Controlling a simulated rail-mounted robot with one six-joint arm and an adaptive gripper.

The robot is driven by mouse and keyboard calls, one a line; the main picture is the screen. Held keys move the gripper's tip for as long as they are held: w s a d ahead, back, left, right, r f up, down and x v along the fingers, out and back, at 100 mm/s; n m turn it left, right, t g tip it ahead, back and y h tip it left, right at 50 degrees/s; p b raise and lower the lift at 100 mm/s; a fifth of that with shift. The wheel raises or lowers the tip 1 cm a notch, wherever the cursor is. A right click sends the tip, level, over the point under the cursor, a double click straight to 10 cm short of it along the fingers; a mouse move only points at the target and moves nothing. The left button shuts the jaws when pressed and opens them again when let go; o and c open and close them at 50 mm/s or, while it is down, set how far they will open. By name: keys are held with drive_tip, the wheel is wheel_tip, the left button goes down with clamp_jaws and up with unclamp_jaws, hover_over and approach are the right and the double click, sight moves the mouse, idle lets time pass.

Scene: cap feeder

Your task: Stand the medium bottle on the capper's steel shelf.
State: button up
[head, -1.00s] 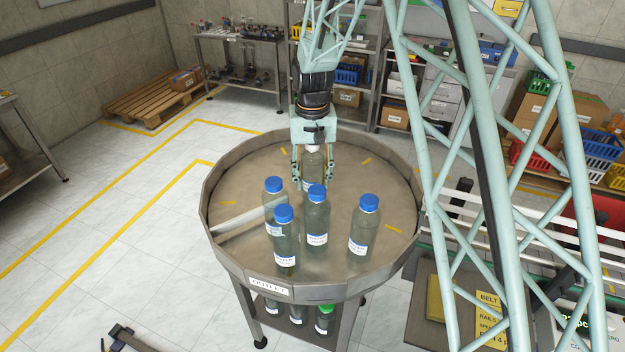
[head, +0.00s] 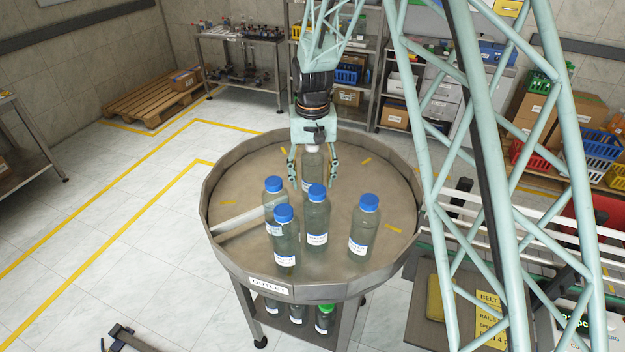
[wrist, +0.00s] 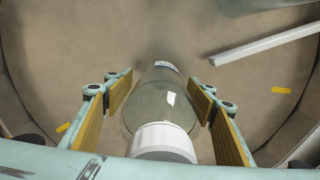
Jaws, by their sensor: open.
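A clear bottle (head: 311,165) with a white cap (wrist: 162,140) stands upright on the round steel turntable (head: 230,190), toward its far side. I cannot tell for sure whether it is the medium bottle. My gripper (head: 313,182) is open above and around it, pointing down. In the wrist view, the yellow-padded fingers of my gripper (wrist: 162,85) stand on both sides of the bottle, with a gap at each side. The bottle's upper end is partly hidden by my gripper in the head view. I cannot make out the capper's steel shelf.
Several blue-capped bottles (head: 317,225) stand on the near half of the turntable, close to one another. A pale guide bar (head: 238,221) crosses its left part, and a raised rim (head: 225,260) surrounds it. A rail conveyor (head: 520,232) runs at the right.

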sight(313, 146)
wheel_tip(313, 146, up, 12)
drive_tip(key=shift+f, duration=0.2)
drive_tip(key=shift+r, duration=0.25)
idle(1.1)
